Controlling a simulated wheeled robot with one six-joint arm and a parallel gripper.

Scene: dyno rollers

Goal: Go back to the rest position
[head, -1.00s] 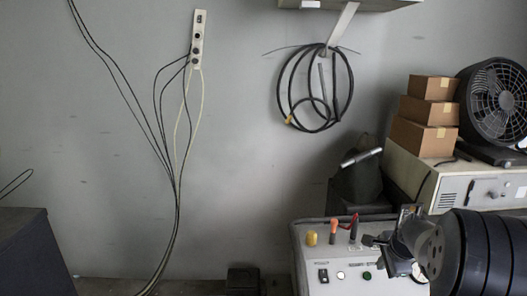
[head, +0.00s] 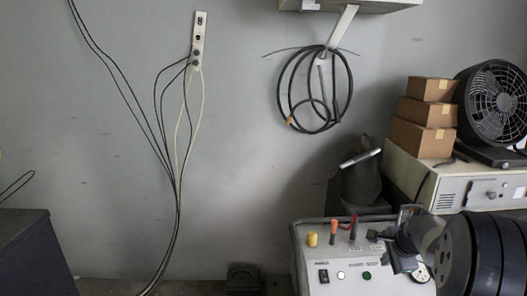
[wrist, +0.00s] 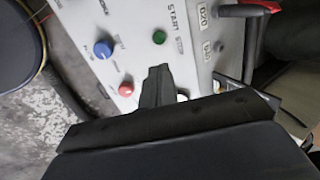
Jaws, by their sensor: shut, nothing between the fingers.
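My gripper (wrist: 158,80) is shut and empty in the wrist view, its dark fingers pressed together in front of the control panel. In the head view my gripper (head: 378,237) is small and dark, over the right part of the light grey control box (head: 318,262), with my black arm behind it at the lower right. I cannot tell from these views how far the fingertips are from the panel. The wrist view shows a blue knob (wrist: 103,49), a green button (wrist: 159,37) and a red button (wrist: 126,89) on the panel.
Yellow, orange and red levers or knobs (head: 312,239) stand up on top of the box. Behind it are a dark container (head: 359,184), stacked cardboard boxes (head: 423,124) and a black fan (head: 497,103). A dark cabinet (head: 35,255) stands at lower left. Cables hang on the wall.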

